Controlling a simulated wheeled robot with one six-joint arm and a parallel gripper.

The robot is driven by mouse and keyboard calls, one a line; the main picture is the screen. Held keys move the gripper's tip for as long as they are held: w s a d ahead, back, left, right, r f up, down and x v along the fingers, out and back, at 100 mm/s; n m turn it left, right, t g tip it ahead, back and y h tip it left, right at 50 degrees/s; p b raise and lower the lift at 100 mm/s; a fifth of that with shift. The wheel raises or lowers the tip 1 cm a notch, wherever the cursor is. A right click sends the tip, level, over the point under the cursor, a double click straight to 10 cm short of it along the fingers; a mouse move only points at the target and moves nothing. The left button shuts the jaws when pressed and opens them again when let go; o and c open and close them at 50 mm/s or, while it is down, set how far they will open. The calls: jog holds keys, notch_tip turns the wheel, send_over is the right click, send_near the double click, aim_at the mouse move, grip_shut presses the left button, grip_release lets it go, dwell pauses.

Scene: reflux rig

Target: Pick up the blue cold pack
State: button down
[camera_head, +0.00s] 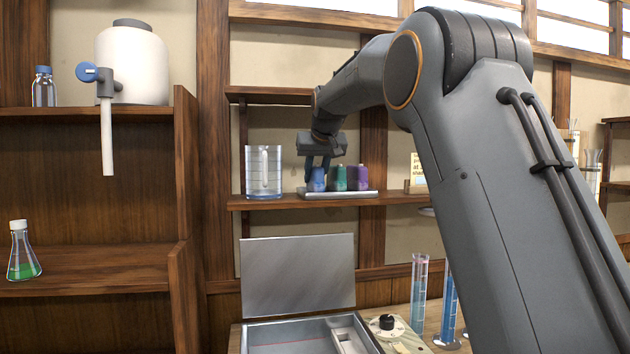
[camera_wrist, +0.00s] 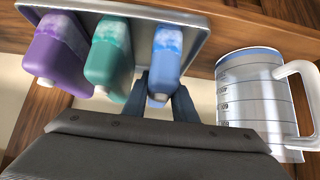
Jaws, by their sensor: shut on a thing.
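The blue cold pack (camera_head: 317,180) stands at the left end of a metal tray (camera_head: 368,194) on the wall shelf. My gripper (camera_head: 317,164) reaches down from above and is shut on the pack. In the wrist view the blue cold pack (camera_wrist: 165,62) sits between my two dark fingers (camera_wrist: 168,104), over the tray (camera_wrist: 198,35). A green pack (camera_head: 337,178) and a purple pack (camera_head: 361,178) stand to its right on the same tray. I cannot tell whether the blue pack still touches the tray.
A clear graduated jug (camera_head: 263,173) stands on the shelf just left of the tray; its handle shows in the wrist view (camera_wrist: 300,100). A small sign (camera_head: 416,174) is to the right. An open metal box (camera_head: 297,285) and blue-filled cylinders (camera_head: 418,292) are below.

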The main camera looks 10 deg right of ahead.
jog(key=shift+r, duration=0.15)
jog(key=shift+s+r+b, duration=0.2)
jog(key=shift+r+b, duration=0.15)
jog(key=shift+b, duration=0.15)
notch_tip(320, 180, up, 6)
jog(key=shift+b, duration=0.35)
jog(key=s+b, duration=0.6)
jog(key=s, duration=1.3)
jog(key=shift+s+b, duration=0.35)
